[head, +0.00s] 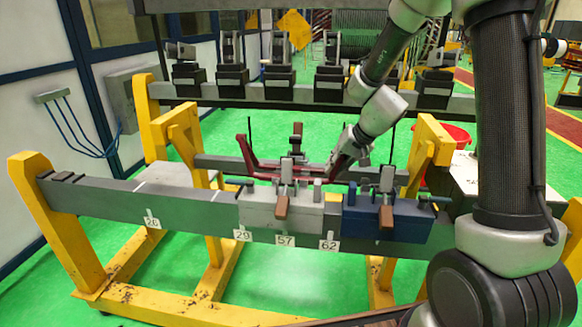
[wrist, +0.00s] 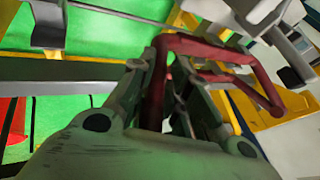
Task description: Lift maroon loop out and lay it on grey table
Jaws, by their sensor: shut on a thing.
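The maroon loop (head: 245,152) is an angular closed frame lying along the fixture in the head view, just behind the grey clamp block (head: 262,212). My gripper (head: 338,165) is at the loop's right end. In the wrist view my gripper (wrist: 165,85) is shut on one bar of the maroon loop (wrist: 205,47), and the rest extends to the right beyond the fingers. Whether the loop touches the clamps is hard to tell. A pale grey tabletop (head: 478,178) shows at the right, partly behind my arm; I cannot tell if it is the grey table.
A blue clamp block (head: 385,222) sits beside the grey one on the long grey beam (head: 110,199). Upright clamp handles stand close to the loop. Yellow stand legs (head: 60,245) frame the fixture. A red bucket (head: 458,136) is at the right.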

